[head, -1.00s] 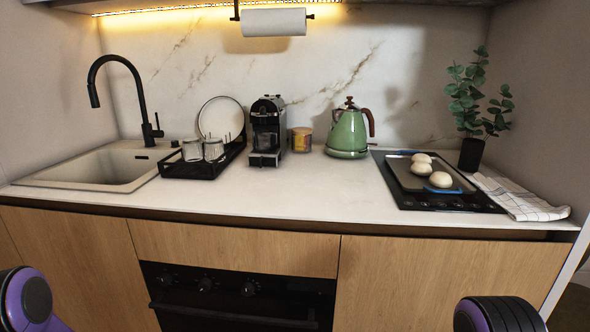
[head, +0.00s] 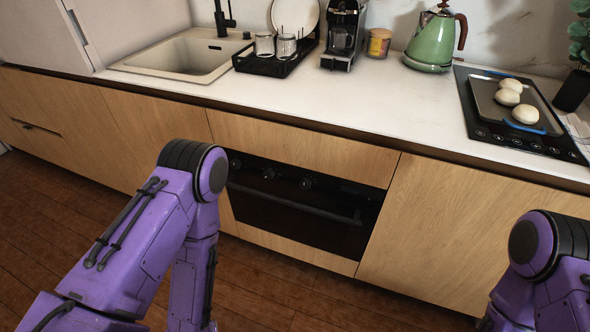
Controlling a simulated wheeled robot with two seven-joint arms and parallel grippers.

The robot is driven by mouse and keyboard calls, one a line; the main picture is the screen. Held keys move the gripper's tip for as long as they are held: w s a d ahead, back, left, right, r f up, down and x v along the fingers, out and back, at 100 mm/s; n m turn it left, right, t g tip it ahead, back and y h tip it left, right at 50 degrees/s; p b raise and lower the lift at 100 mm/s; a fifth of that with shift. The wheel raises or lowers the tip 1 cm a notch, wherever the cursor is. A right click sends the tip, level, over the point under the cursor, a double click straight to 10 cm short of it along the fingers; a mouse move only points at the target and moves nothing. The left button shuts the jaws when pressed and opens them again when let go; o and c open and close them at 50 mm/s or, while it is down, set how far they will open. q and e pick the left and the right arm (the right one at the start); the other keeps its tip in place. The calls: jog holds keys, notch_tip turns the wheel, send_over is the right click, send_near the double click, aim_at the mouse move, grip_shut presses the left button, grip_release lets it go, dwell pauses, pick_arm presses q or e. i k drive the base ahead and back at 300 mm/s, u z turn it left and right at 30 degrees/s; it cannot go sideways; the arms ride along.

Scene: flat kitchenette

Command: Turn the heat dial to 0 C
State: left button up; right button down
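The black oven (head: 295,209) is built into the wooden cabinet front below the counter. Its black dials sit in a row along the top panel: one near the left end (head: 235,164), one in the middle (head: 268,174) and one further right (head: 306,183). The markings on them are too small to read. My purple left arm is in front of the oven's left side, and my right arm is at the lower right. Neither gripper shows in the head view.
The oven's long handle (head: 290,203) runs across the door below the dials. Above is the white counter (head: 340,108) with a sink (head: 185,55), dish rack, coffee machine, green kettle (head: 433,42) and a hob (head: 500,130) holding a tray of buns. The wooden floor is open.

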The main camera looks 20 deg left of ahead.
aim_at(268, 173)
jog(key=k, duration=1.25)
jog(key=z, duration=0.65)
jog(key=i, duration=1.3)
jog(key=u, duration=0.65)
